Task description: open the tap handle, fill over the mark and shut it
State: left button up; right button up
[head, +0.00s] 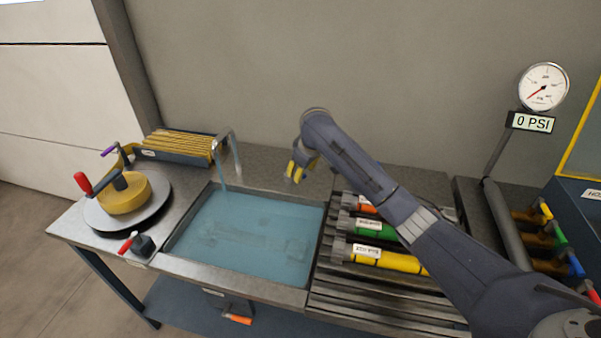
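A sink basin (174,238) in the metal bench holds blue water (245,235). The metal spout (235,148) stands at its back left, and a thin stream of water runs from it into the basin. A small red handle (127,243) sits on a dark block at the front left corner; I cannot tell whether this is the tap handle. I cannot make out the fill mark. My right gripper (294,172), with yellow fingertips, hangs over the back edge of the basin, right of the spout. No held object shows; its finger gap is unclear. My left gripper is out of view.
A turntable (152,217) with a yellow drum and red-knobbed crank is at left. A tray (180,158) of yellow strips is behind. Orange, green and yellow labelled tubes (381,258) lie on the right rack, partly under my arm. A gauge (543,87) reads 0 PSI.

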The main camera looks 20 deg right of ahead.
jog(key=shift+x, duration=0.95)
grip_shut()
